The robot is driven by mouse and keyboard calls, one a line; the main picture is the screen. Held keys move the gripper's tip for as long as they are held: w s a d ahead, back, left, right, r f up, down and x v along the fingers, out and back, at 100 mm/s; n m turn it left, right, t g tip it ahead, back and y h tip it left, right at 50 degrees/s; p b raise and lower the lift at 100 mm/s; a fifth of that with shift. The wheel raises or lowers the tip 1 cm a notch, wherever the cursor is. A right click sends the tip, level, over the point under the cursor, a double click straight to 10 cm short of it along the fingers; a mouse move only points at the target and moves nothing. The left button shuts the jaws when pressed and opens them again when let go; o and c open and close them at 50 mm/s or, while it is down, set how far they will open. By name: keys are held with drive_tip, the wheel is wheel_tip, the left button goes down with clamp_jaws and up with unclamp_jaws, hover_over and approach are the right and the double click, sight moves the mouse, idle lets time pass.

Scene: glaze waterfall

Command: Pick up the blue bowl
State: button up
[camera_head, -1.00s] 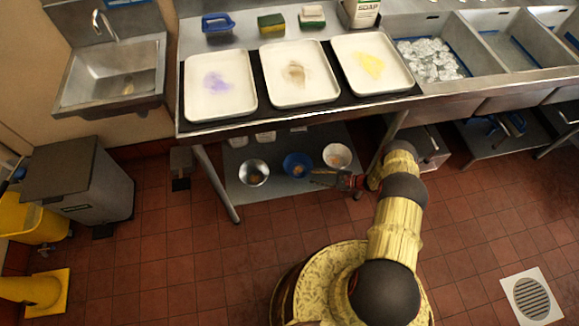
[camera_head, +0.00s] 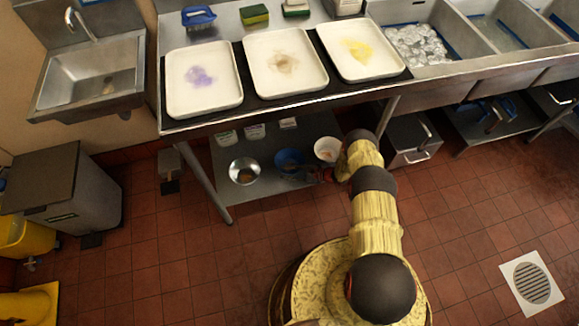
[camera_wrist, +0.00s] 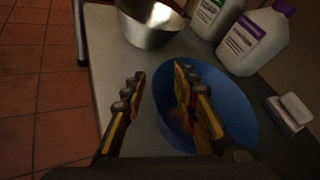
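The blue bowl (camera_head: 289,158) sits on the lower shelf under the steel counter, between a metal bowl (camera_head: 244,171) and a white bowl (camera_head: 327,149). In the wrist view the blue bowl (camera_wrist: 238,100) has something brownish in its bottom, partly hidden by a finger. My gripper (camera_wrist: 160,88) is open and empty. Its right finger is over the inside of the bowl and its left finger is outside the bowl's left rim, over the shelf. I cannot tell how far above the rim the fingertips are. In the head view my gripper (camera_head: 314,174) is dark and small beside the bowl.
The metal bowl (camera_wrist: 148,30) stands close beyond the blue bowl. Jugs (camera_wrist: 257,42) and a small white block (camera_wrist: 290,110) stand along the shelf's back. The counter (camera_head: 270,106) with white trays overhangs the shelf. A table leg (camera_head: 206,182) stands at left.

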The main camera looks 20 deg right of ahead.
drive_tip(key=shift+w+a, duration=0.1)
drive_tip(key=shift+c, duration=1.2)
clamp_jaws()
